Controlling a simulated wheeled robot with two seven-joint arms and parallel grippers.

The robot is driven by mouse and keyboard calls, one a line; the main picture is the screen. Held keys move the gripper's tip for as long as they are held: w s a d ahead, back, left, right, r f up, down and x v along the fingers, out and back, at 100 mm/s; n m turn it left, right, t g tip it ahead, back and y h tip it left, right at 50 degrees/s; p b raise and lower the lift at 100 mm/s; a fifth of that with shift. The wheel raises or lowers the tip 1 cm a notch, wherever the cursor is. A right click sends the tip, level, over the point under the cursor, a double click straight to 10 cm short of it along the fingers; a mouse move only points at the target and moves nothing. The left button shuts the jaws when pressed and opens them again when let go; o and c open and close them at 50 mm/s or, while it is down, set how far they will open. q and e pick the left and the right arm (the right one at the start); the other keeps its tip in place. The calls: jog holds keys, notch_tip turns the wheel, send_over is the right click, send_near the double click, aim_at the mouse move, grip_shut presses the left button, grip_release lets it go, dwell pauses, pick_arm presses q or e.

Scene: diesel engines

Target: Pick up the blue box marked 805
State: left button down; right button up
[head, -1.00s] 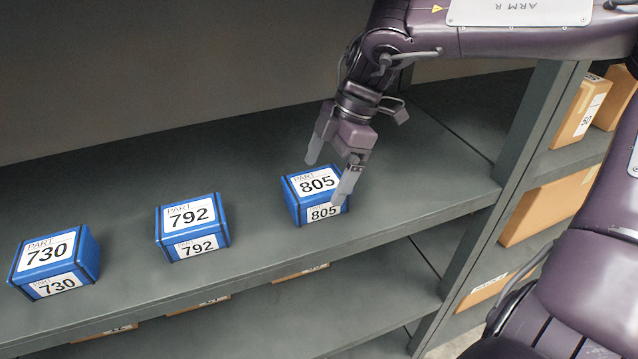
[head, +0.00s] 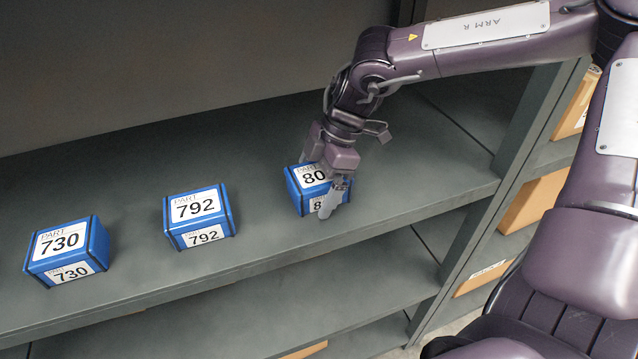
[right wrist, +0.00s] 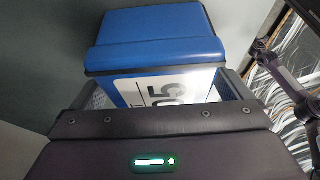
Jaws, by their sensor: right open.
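The blue box marked 805 (head: 303,189) sits on the grey shelf, rightmost of three blue boxes. Its white labels are partly hidden by my gripper. My right gripper (head: 324,190) is open and lowered over the box from above, with one finger in front of its near right side. My left gripper is not in view.
Blue boxes marked 792 (head: 199,217) and 730 (head: 67,252) stand to the left on the same shelf (head: 140,305), with gaps between them. A shelf post (head: 500,190) stands to the right, with cardboard boxes (head: 532,203) beyond it. A lower shelf runs below.

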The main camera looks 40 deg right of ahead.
jog(key=shift+f+b, duration=0.2)
jog(key=shift+b, duration=0.15)
jog(key=c, duration=1.4)
jog(key=shift+r, duration=0.1)
